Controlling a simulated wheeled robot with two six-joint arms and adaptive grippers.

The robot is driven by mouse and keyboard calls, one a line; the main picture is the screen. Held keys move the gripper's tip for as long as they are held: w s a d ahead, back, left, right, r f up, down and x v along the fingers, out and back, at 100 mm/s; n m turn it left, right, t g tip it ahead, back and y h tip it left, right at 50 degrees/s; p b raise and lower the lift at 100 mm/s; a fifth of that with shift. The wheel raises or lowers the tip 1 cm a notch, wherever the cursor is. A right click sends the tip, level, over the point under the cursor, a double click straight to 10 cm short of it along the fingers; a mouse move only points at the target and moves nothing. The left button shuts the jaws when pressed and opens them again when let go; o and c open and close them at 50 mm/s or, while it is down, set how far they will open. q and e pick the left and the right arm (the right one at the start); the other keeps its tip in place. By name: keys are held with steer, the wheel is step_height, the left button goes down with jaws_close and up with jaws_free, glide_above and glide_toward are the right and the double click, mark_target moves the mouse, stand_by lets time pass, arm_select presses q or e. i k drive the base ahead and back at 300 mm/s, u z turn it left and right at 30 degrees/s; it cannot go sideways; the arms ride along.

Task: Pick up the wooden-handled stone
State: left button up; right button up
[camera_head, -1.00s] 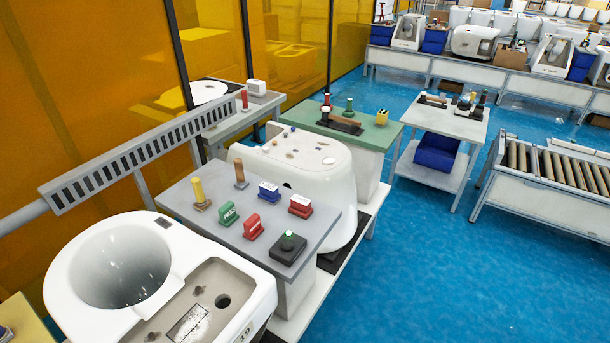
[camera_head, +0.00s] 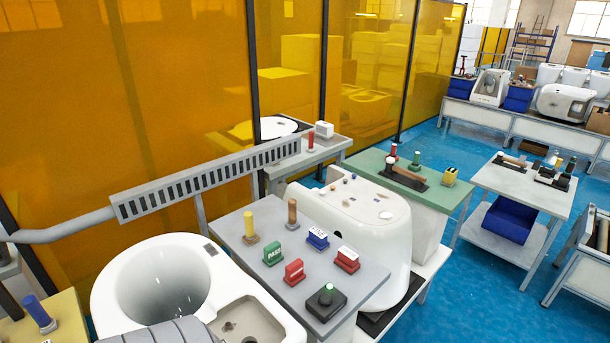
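On the grey table (camera_head: 371,289), an upright brown wooden handle (camera_head: 292,212) stands at the back beside a yellow-handled piece (camera_head: 249,222). Its base is small and partly hidden, so I cannot tell if it is stone. On the green table (camera_head: 448,194), a brown wooden bar (camera_head: 408,174) lies on a black holder. A similar brown piece (camera_head: 512,160) lies on the white cart (camera_head: 500,181). I cannot tell which is the wooden-handled stone. Neither gripper is in view. A grey ribbed shape at the bottom edge may be part of my arm.
Green (camera_head: 273,254), red (camera_head: 294,272) and blue (camera_head: 318,238) stamps, another red stamp (camera_head: 347,260) and a black button box (camera_head: 325,301) share the grey table.

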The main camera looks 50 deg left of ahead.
mark_target(292, 224)
steer(key=z, duration=0.05)
steer(key=i, duration=2.15)
